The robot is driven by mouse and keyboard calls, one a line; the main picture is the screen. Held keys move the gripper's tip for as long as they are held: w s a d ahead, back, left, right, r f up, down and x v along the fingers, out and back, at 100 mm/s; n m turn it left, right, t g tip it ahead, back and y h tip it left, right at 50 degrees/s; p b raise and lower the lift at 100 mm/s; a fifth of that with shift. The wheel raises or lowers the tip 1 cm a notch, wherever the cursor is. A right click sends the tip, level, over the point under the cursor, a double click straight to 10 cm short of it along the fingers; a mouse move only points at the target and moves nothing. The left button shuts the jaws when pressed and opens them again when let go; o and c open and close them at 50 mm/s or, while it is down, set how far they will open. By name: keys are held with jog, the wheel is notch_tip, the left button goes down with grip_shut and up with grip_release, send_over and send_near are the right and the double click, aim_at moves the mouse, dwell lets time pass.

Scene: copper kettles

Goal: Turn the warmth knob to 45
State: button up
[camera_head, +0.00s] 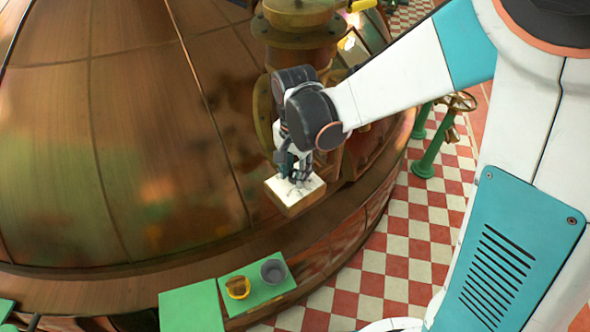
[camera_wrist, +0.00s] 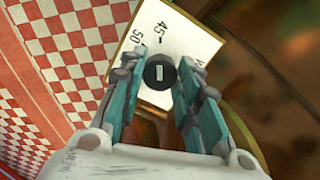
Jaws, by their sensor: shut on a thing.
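The warmth knob (camera_wrist: 161,86) is a small round black knob with a white mark on its face. It sits on a white panel (camera_wrist: 190,38) printed with 45 and 50 and short tick marks. In the wrist view, the white mark points up the picture, roughly toward the 45 tick; the exact reading is unclear. My gripper (camera_wrist: 161,70) has its teal fingers on both sides of the knob, shut on it. In the head view, my gripper (camera_head: 297,174) reaches down onto the panel (camera_head: 312,187), hiding the knob.
The panel is mounted beside a large copper kettle (camera_head: 130,110). A green valve stand (camera_head: 432,150) rises from the red and white checkered floor at right.

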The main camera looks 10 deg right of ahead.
jog(key=shift+m, duration=0.4)
jog(key=o, duration=1.1)
jog(key=shift+c, duration=0.2)
